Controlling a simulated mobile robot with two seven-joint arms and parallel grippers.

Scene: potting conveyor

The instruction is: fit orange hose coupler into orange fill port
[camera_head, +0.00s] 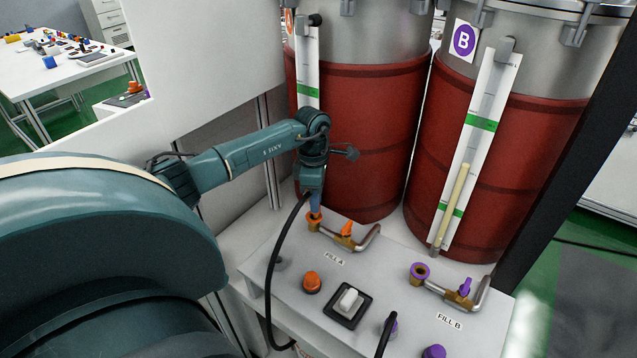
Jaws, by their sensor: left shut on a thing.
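My left gripper (315,206) points down at the FILL A side of the white panel and is shut on the orange hose coupler, whose black hose (273,262) hangs in a loop to the left. The coupler is mostly hidden by the gripper and cannot be told apart from the port. The orange fill port (313,224) is right below the fingertips, at the left end of a brass pipe with an orange valve handle (347,229). I cannot tell whether the coupler is seated in it or just above it. My right gripper is not in view.
The purple fill port (419,271) and purple valve handle (465,287) are at FILL B. An orange knob (312,282), a rocker switch (348,302) and another black hose (386,335) are on the panel's front. Two red tanks (360,140) stand close behind.

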